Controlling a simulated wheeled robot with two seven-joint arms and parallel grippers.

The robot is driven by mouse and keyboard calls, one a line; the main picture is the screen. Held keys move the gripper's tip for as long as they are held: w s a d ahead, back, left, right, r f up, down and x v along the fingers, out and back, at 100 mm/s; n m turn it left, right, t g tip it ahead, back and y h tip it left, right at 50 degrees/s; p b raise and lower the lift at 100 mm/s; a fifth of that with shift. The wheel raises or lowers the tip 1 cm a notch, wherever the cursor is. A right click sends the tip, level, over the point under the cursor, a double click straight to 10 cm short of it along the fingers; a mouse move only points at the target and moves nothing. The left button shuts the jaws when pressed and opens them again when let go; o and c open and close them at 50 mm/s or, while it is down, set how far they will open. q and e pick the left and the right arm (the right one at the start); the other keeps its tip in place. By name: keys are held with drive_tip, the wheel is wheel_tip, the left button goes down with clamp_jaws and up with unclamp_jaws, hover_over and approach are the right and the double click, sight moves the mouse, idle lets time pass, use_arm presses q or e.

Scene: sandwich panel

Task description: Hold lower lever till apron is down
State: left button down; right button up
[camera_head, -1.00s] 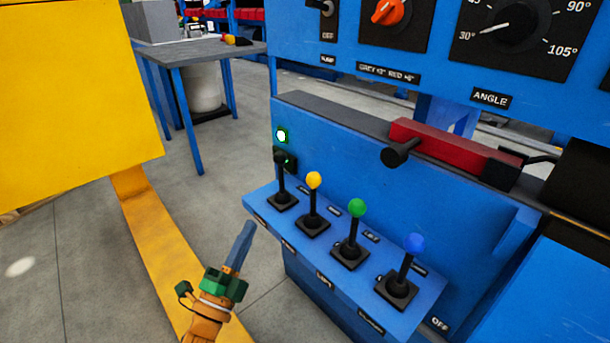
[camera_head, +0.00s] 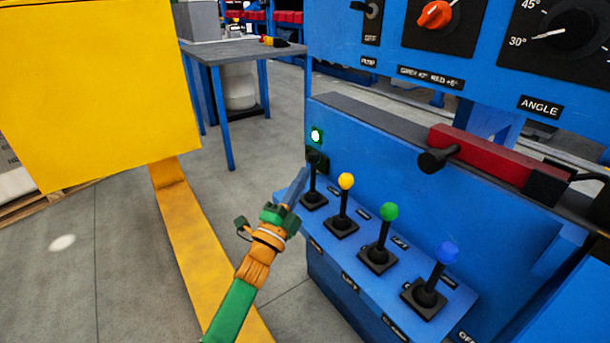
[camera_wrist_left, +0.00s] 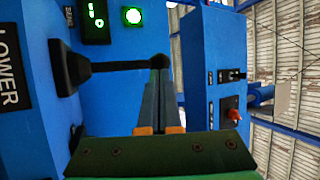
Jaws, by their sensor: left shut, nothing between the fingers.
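The lower lever (camera_head: 313,186) is the black-knobbed one at the left end of a row of levers on the blue console. In the left wrist view, the lever (camera_wrist_left: 118,66) stands beside the LOWER label (camera_wrist_left: 10,70), its black knob at my fingertips. My left gripper (camera_head: 303,173) is shut and empty, its blue-grey fingers against or just beside the lever's knob. The closed fingers also show in the left wrist view (camera_wrist_left: 159,78); whether they touch the knob I cannot tell. My right gripper is out of view. I cannot identify the apron for certain.
Yellow (camera_head: 346,181), green (camera_head: 389,211) and blue (camera_head: 446,252) knobbed levers stand to the right. A green lamp (camera_head: 316,135) glows above the lower lever. A big yellow panel (camera_head: 95,90) fills the left. A grey table (camera_head: 235,52) stands behind, with open floor between.

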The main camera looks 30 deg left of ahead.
sight(316, 163)
use_arm(q)
drive_tip(key=shift+w+r, duration=0.25)
drive_tip(key=shift+w, duration=0.3)
drive_tip(key=shift+w+r, duration=0.15)
drive_tip(key=shift+w, duration=0.2)
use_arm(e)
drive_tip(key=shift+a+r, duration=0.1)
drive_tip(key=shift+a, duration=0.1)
use_arm(q)
drive_tip(key=shift+r, duration=0.15)
drive_tip(key=w+g+p, duration=0.1)
drive_tip(key=p, duration=0.2)
drive_tip(key=w+r+m+g+p, duration=0.1)
drive_tip(key=p, duration=0.2)
drive_tip(key=shift+d+r+h, duration=0.2)
drive_tip(key=shift+d+h, duration=0.1)
drive_tip(key=shift+s+f+b, duration=0.1)
drive_tip(key=shift+f+b, duration=0.35)
drive_tip(key=shift+f, duration=0.1)
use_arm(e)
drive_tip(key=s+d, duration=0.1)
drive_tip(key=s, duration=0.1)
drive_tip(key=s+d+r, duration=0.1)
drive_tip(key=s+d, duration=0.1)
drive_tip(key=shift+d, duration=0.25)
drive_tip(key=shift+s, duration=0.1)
